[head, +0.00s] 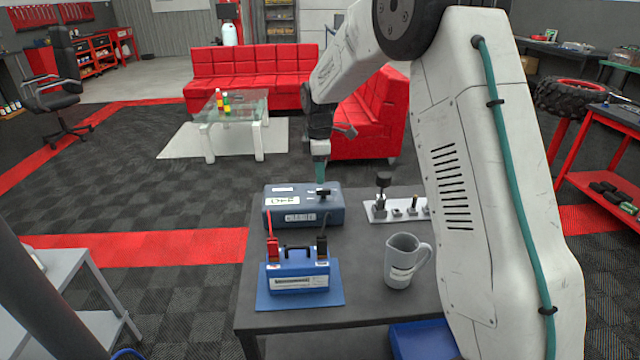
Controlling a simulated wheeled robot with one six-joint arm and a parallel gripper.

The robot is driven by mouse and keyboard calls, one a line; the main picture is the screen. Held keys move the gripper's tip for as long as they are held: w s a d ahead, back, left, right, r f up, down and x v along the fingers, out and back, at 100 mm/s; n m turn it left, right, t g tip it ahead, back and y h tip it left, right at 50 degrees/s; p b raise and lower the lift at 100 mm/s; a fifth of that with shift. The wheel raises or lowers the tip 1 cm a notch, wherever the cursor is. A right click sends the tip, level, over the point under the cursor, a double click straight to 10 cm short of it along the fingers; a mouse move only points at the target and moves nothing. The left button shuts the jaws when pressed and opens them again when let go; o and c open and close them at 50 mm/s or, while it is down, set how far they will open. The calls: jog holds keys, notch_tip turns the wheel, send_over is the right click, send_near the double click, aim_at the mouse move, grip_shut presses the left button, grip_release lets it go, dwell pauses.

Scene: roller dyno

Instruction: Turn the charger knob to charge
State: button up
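The charger (273,214) is a blue-grey box with white labels on the far left part of the dark table. A small black knob (323,193) sits on its top, toward the right. My gripper (320,178) points down just above the knob. Its teal fingertips overlap in this view, so I cannot tell whether they are apart or whether they touch the knob. The knob's setting is too small to read. A blue battery (299,272) with a black handle stands in front of the charger, with a red clamp (273,250) and a black clamp (322,247) on it.
A grey jug (402,262) stands right of the battery. A white rack (378,214) with dark fittings stands right of the charger, partly behind my arm. A blue mat (330,297) lies under the battery. The dark table (345,255) is bare between battery and jug.

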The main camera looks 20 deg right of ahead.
aim_at(320, 189)
notch_tip(320, 189, down, 5)
dwell(0.3)
grip_shut()
